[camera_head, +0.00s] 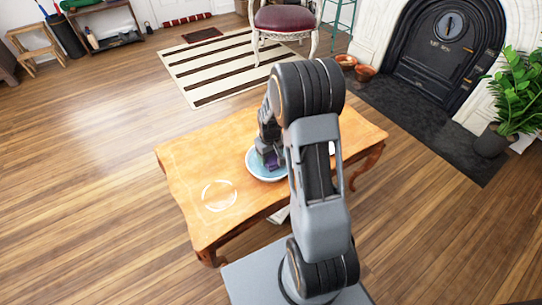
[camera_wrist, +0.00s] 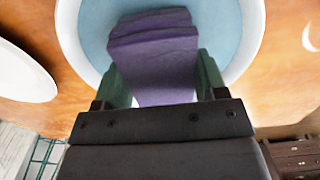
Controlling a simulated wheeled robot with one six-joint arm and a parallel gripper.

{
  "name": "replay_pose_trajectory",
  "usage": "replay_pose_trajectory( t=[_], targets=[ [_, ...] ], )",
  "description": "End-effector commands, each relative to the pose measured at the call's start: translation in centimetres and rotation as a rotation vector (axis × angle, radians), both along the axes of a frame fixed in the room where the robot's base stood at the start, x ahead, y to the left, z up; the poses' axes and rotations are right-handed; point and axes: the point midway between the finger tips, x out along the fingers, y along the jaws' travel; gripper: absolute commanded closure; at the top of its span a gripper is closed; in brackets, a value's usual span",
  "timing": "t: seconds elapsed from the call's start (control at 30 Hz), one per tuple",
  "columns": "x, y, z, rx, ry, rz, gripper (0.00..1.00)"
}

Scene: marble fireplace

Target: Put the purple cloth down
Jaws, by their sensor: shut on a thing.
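The purple cloth (camera_wrist: 152,62) is a folded block between the two greenish fingers of my gripper (camera_wrist: 160,80) in the wrist view. My gripper is shut on it. In the head view a small part of the purple cloth (camera_head: 271,163) shows below my gripper (camera_head: 268,158). The cloth is over a round light-blue dish with a white rim (camera_wrist: 68,35), which stands on the wooden table. The dish (camera_head: 254,168) is partly hidden by my arm in the head view. I cannot tell whether the cloth touches the dish.
The wooden table (camera_head: 190,165) has free room at its left and far side. A white item (camera_head: 332,148) shows right of my arm. A chair (camera_head: 287,22) and striped rug (camera_head: 225,70) are beyond the table.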

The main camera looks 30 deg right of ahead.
Motion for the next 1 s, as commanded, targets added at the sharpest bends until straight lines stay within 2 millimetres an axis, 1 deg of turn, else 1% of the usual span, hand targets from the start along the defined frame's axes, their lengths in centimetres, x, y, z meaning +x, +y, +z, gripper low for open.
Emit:
replay_pose_trajectory(
  t=[0.17,0.3,0.33,0.57,0.83,0.93,1.0],
  targets=[
    [0.0,0.0,0.1,0.000,-0.001,0.000,0.54],
    [0.0,0.0,-0.4,0.000,0.000,0.000,0.54],
    [0.0,0.0,-0.2,0.000,-0.001,0.000,0.32],
    [0.0,0.0,-0.2,0.000,-0.001,0.000,0.10],
    [0.0,0.0,0.0,0.000,-0.001,0.001,0.09],
    [0.0,0.0,0.9,-0.001,-0.002,0.001,0.09],
    [0.1,0.0,2.0,-0.001,-0.004,0.001,0.09]
  ],
)
